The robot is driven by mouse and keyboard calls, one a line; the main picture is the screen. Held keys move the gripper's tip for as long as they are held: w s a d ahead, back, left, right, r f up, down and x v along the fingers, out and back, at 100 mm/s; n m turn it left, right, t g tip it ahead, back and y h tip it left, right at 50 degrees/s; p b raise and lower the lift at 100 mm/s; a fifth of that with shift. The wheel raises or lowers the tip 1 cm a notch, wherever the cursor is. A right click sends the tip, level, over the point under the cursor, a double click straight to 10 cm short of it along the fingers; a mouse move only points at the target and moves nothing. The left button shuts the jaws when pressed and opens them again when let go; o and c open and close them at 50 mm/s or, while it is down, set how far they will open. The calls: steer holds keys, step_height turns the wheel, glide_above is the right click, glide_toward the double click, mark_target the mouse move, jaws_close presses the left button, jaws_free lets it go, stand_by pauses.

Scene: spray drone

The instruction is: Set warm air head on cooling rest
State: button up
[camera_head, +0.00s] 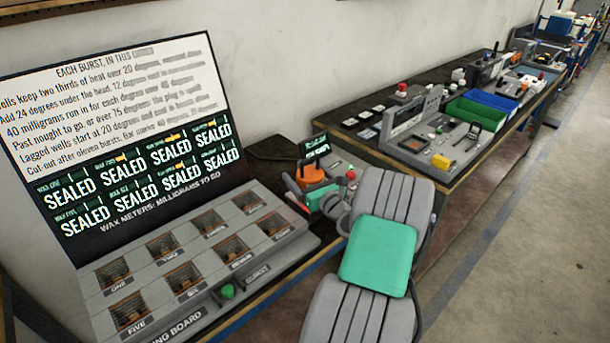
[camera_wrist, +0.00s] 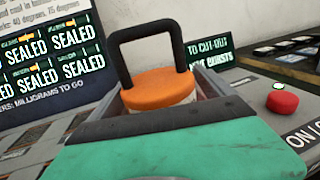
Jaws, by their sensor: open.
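An orange rounded body with a black loop handle, which looks like the warm air head (camera_head: 311,174), stands at the right end of the sealing board. In the wrist view the orange body (camera_wrist: 158,90) is straight ahead, its handle upright above it. My gripper (camera_head: 322,197) is open, low and close to the orange body. In the wrist view its side pieces flank the orange body; I cannot tell whether they touch it. The lower part of the body is hidden behind my gripper. I cannot make out the cooling rest for certain.
The sealing board (camera_head: 190,265) has several wells, and its screen (camera_head: 125,130) shows SEALED labels. A red button (camera_wrist: 283,102) and a small dark display (camera_wrist: 208,52) sit close to my gripper. Another bench (camera_head: 440,130) with green and blue trays stands beyond. Floor is clear at right.

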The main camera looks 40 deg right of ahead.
steer(key=s+a+b, duration=0.1)
steer(key=s+a, duration=0.1)
steer(key=s, duration=0.9)
steer(key=shift+s+a, duration=0.2)
steer(key=shift+s, duration=0.05)
